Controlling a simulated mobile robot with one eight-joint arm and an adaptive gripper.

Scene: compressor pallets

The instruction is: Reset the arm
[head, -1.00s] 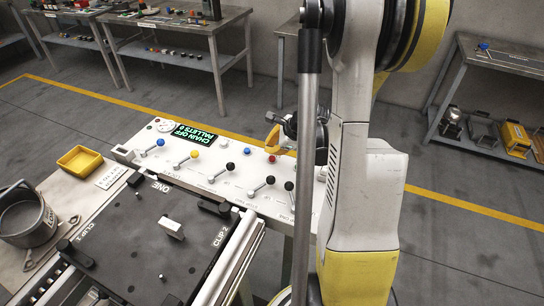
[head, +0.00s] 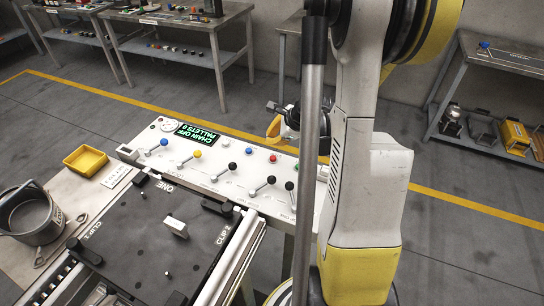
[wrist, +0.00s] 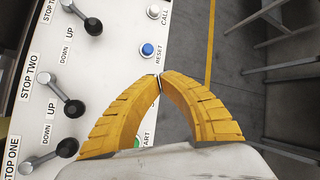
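My gripper (head: 274,127) shows partly in the head view, above the back edge of the white control panel and partly hidden by my arm. In the wrist view my gripper (wrist: 159,78) has its two curved yellow fingers meeting at the tips, with nothing visible between them. The white panel (wrist: 115,62) lies below it. A blue button (wrist: 147,50) labelled RESET appears just beyond the fingertips. A green button (wrist: 137,143), labelled START, is mostly hidden behind the fingers.
The panel (head: 205,166) carries several levers, coloured buttons and a green-lit display (head: 199,137). A dark pallet plate (head: 140,235) lies in front, with a metal pot (head: 30,215) and yellow tray (head: 86,161) at left. Workbenches stand behind; the floor between is clear.

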